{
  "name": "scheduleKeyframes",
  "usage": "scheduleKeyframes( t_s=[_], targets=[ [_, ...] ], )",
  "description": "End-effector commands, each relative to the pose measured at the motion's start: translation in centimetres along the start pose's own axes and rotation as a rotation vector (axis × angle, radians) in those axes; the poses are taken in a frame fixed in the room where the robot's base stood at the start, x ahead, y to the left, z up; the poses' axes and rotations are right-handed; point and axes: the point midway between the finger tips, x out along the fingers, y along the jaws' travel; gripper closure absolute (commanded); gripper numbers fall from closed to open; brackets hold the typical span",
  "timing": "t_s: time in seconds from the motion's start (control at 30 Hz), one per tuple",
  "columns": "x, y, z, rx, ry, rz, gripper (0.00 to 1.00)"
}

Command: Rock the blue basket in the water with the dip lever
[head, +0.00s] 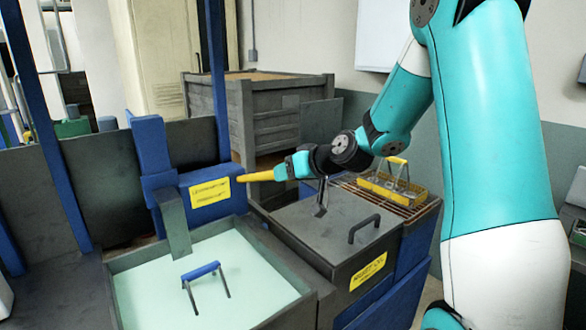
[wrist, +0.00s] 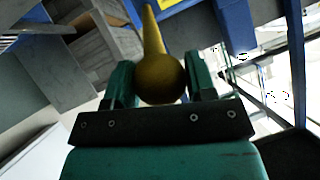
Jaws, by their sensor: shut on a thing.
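The yellow dip lever (head: 258,176) sticks out to the right from a blue housing (head: 211,195) with a yellow label. My gripper (head: 284,171) is shut on the lever's outer end. In the wrist view the lever's rounded knob (wrist: 160,80) sits between the two teal fingers of my gripper (wrist: 160,85). The blue basket shows only as its blue-topped handle (head: 201,271), standing out of the pale water (head: 150,265) in the open tank at the front left. The basket's body is hidden under the water.
A closed grey lid with a dark handle (head: 364,228) covers the tank right of the water. Behind it, a yellow basket (head: 392,188) stands on a wire rack (head: 420,205). A grey wooden crate (head: 262,115) stands behind. A blue post (head: 216,70) rises near the lever housing.

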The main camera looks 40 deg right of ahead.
Motion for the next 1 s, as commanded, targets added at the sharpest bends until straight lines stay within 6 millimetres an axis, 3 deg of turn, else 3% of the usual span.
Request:
scheduleKeyframes(
  t_s=[0.03, 0.4, 0.53, 0.87, 0.9, 0.97, 1.0],
  targets=[
    [-0.5, -0.5, -1.7, -0.001, -0.013, 0.002, 0.92],
    [-0.2, -1.6, -7.3, 0.016, -0.110, 0.027, 0.92],
    [0.0, -1.8, -8.3, 0.019, -0.109, 0.028, 0.92],
    [0.0, -1.8, -8.6, 0.017, -0.102, 0.027, 0.92],
    [0.0, -1.8, -8.7, 0.017, -0.102, 0.027, 0.40],
    [0.0, -1.8, -8.6, 0.018, -0.104, 0.027, 0.27],
    [0.0, -1.8, -8.5, 0.018, -0.105, 0.028, 0.25]
  ],
)
